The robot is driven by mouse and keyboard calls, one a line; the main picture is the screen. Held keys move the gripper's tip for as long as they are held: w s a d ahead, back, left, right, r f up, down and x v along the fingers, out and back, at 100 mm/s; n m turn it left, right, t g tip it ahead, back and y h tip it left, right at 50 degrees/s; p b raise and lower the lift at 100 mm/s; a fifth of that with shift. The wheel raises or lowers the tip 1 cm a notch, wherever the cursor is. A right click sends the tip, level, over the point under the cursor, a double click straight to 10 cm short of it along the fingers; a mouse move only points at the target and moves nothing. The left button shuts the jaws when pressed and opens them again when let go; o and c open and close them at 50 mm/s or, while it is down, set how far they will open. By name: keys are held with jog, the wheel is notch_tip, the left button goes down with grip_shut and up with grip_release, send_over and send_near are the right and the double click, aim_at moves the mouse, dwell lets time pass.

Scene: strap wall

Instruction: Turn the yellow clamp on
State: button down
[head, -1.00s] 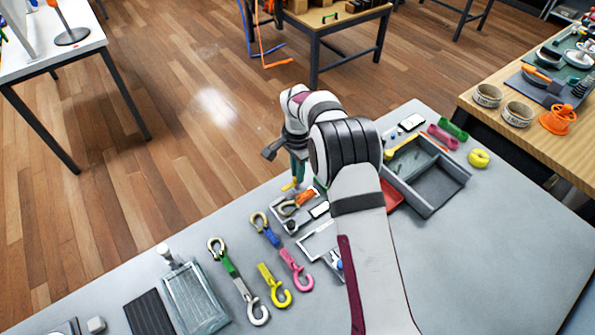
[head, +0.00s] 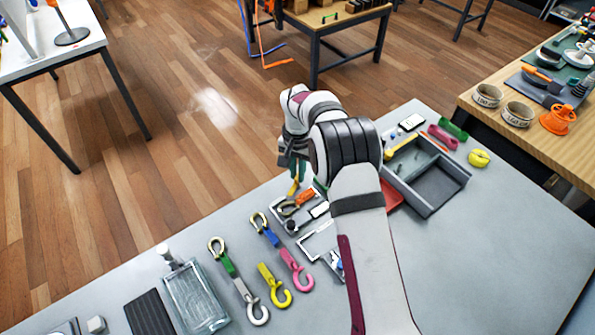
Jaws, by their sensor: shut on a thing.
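My gripper (head: 297,170) is at the back edge of the grey table, partly hidden behind my own wrist. It is shut on a small yellow piece (head: 293,187), which appears to be the yellow clamp. The piece points down below the fingers, close to upright, with something green beside it. Its full shape, and whether it touches anything below, cannot be told. A separate yellow hook (head: 273,286) lies on the front part of the table, between a grey hook and a pink hook (head: 297,270).
A grey tray with an orange-handled tool (head: 305,198) lies just below my gripper. A grey divided bin (head: 438,189) and a round yellow item (head: 479,158) are to the right. A glass-like box (head: 197,297) stands at front left. The table's right front is clear.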

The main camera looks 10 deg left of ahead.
jog(key=n, duration=1.2)
dwell(0.6)
jog(key=c, duration=0.9)
grip_release()
notch_tip(320, 180, up, 16)
